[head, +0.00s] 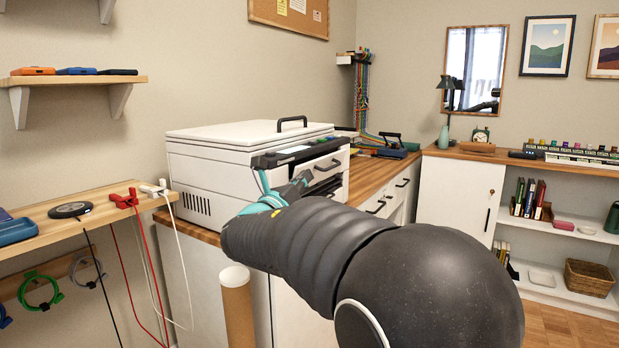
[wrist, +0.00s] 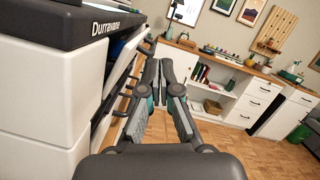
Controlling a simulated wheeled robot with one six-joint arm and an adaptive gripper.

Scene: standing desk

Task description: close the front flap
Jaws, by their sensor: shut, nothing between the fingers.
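The white boxy machine (head: 225,160) stands on the wooden counter, with a dark control panel (head: 300,152) along its upper front edge. Its front face with dark handles (head: 328,166) is partly hidden by my arm. In the wrist view the machine's dark top edge (wrist: 75,20) reads "Durravane". Below it a pale panel, apparently the front flap (wrist: 122,47), seems to slant out from the front; how far it stands open is unclear. My gripper (wrist: 158,68) is shut and empty, to the right of the machine's front. No contact with the flap is visible.
The wooden counter (head: 375,175) runs on to the right, with drawers below it. A brown cylinder (head: 238,305) stands in front of the machine. A wooden side shelf (head: 110,212) with cables is at left. Open floor (wrist: 235,140) lies beyond my gripper.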

